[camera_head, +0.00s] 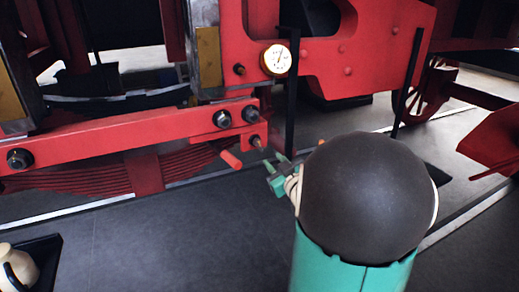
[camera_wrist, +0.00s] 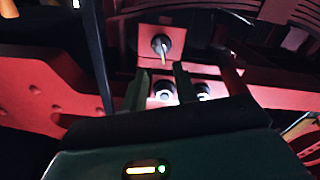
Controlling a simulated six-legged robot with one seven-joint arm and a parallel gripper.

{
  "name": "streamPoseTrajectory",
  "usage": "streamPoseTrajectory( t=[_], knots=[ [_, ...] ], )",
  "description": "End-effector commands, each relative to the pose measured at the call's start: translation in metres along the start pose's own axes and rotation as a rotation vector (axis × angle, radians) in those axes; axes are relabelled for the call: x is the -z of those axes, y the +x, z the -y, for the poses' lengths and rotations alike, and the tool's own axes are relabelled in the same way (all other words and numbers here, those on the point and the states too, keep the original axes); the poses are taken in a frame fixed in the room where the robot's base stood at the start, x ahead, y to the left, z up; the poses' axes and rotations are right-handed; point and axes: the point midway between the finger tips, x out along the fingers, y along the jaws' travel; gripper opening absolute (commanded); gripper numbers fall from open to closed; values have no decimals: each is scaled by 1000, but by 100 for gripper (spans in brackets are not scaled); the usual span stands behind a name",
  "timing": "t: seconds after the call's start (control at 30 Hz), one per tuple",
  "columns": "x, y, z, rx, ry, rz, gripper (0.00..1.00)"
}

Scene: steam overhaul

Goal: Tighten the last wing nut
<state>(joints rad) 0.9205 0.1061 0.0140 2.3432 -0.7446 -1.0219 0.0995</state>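A small round fitting with a thin, pale upright piece in front (camera_wrist: 162,46) sits on a red plate in the wrist view. It may be the wing nut, but its wings cannot be told apart. In the head view a small fitting (camera_head: 256,142) shows at the lower end of the red bracket, close to my gripper (camera_head: 271,167). My gripper's two dark fingers (camera_wrist: 161,70) stand apart in the wrist view with no object clearly held. They point towards the fitting, which lies beyond their tips. My arm's large dark joint hides part of the gripper in the head view.
Two large bolts (camera_head: 222,119) (camera_head: 250,114) sit on the red beam (camera_head: 95,142). A red handle (camera_head: 231,159) juts out near the gripper. Grey floor (camera_head: 180,235) is clear.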

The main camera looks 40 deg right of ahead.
Motion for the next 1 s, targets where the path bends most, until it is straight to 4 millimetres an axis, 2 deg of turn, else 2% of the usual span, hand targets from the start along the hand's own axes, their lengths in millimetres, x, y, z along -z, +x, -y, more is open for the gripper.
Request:
streamPoseTrajectory(
  t=[0.2,0.4,0.6,0.87,1.0],
  knots=[
    [0,44,3,4,1,-2,29],
    [1,78,4,4,0,-1,29],
    [2,92,4,4,0,-2,29],
    [2,93,4,4,0,-2,29],
    [2,93,4,4,0,-2,2]
  ],
)
